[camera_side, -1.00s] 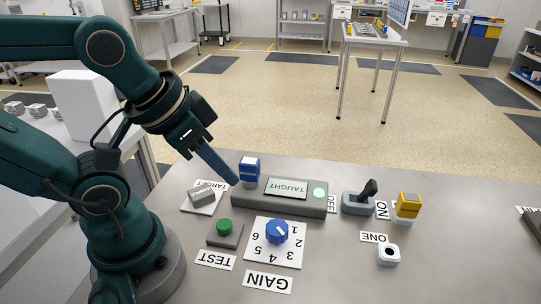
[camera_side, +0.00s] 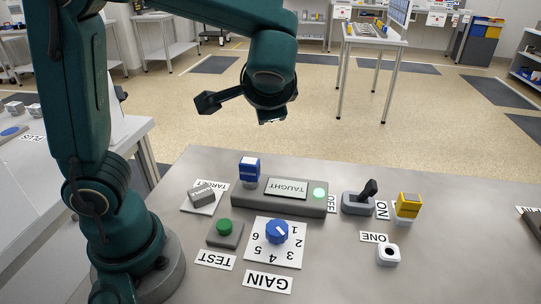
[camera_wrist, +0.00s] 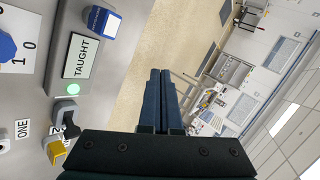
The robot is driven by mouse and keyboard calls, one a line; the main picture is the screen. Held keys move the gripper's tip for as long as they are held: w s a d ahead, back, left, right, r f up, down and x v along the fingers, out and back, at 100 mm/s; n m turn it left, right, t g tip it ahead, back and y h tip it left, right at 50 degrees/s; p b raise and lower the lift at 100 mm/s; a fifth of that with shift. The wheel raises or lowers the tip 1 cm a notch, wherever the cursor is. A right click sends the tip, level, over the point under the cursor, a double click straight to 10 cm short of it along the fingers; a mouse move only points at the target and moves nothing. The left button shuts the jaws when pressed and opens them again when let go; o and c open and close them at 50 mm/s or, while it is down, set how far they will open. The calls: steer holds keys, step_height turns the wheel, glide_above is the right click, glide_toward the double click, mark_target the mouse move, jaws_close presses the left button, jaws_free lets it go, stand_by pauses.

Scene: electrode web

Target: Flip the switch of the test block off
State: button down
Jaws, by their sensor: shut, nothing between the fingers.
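The lever switch, a grey base with a black lever (camera_side: 369,189), stands on the table between the OFF label (camera_side: 331,204) and the ON label (camera_side: 382,209). Its lever leans right, toward ON. The TEST label (camera_side: 215,260) lies by a green button (camera_side: 224,226) on a grey block. My gripper (camera_side: 271,119) is raised above the table's far edge, up and left of the switch. In the wrist view its fingers (camera_wrist: 160,73) are together and empty.
A grey TAUGHT block (camera_side: 279,204) with a lit green lamp and a blue-topped block (camera_side: 249,169) stand left of the switch. A yellow-topped block (camera_side: 408,204) stands close at its right. A blue GAIN knob (camera_side: 276,231) and a white ONE block (camera_side: 388,254) are nearer the camera.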

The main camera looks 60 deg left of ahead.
steer(key=w+d+f+m+t+y, duration=0.2)
steer(key=w+d+m+t, duration=0.15)
steer(key=w+d, duration=0.3)
steer(key=m+t+h, duration=0.2)
steer(key=m+t, duration=0.3)
steer(key=m, duration=0.2)
glide_above(364, 195)
steer(key=d+f+v, duration=0.1)
steer(key=v, duration=0.6)
step_height(364, 195, down, 8)
steer(key=d+f, duration=0.1)
steer(key=s+f+m+h, duration=0.1)
steer(key=f, duration=0.1)
steer(key=s+d+f+m+t, duration=0.1)
steer(key=shift+d+f+m, duration=0.25)
steer(key=shift+d, duration=0.05)
steer(key=shift+s+d+f+h, duration=0.15)
steer(key=shift+s+d+h, duration=0.05)
steer(key=shift+d+h, duration=0.1)
steer(key=shift+a, duration=0.1)
steer(key=x, duration=1)
